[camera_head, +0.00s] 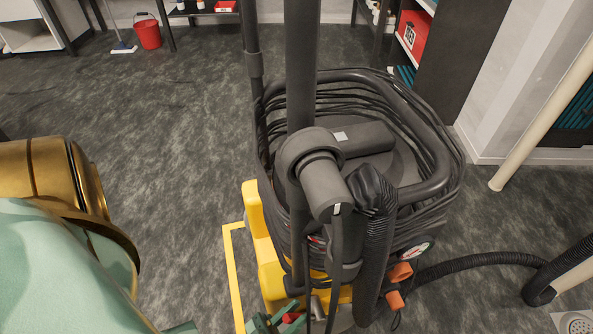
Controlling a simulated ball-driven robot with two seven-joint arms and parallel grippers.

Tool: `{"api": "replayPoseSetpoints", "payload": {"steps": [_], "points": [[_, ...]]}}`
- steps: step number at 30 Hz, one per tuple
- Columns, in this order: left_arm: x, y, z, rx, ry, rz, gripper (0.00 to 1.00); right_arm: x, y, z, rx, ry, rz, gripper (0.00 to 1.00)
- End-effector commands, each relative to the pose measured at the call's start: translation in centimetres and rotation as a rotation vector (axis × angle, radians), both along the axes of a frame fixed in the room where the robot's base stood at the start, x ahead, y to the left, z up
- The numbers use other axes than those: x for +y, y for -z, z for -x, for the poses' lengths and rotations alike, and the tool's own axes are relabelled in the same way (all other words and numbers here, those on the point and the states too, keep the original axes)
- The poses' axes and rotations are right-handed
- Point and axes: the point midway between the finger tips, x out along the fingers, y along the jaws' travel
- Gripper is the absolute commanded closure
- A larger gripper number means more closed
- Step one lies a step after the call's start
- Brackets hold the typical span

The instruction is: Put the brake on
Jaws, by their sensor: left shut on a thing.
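The extraction machine (258,232) has a yellow body and a dark upper part wound with black cable. It stands in the middle of the view. My left gripper (277,322) shows as green fingers at the bottom edge, low against the machine's front. It is shut on a small red part (293,318), which looks like the brake's handle. The fingers and the picture's edge hide most of that part, so its position cannot be told. My right gripper is not in view.
A ribbed black hose (470,259) runs right across the floor from the machine. A cream pole (540,125) leans at the right. A red bucket (148,33) stands far back. Grey floor at left is clear.

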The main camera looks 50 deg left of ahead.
Motion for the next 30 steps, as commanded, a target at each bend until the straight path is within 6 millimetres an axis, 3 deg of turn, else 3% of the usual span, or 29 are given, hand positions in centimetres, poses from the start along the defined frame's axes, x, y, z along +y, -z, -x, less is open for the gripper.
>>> {"api": "replayPoseSetpoints", "payload": {"steps": [15, 16, 18, 30], "points": [[0.05, 0.19, 0.16, -0.017, -0.001, 0.008, 1.0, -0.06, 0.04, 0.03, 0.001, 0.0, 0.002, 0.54], [0.05, 0.19, 0.16, -0.017, -0.001, 0.007, 0.74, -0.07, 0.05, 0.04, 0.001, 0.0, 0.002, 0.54], [0.05, 0.19, 0.16, -0.017, -0.001, 0.008, 0.56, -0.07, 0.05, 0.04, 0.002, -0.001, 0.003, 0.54], [0.7, 0.31, -0.14, -0.018, 0.0, 0.008, 0.56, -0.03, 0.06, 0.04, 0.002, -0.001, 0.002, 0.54]]}}
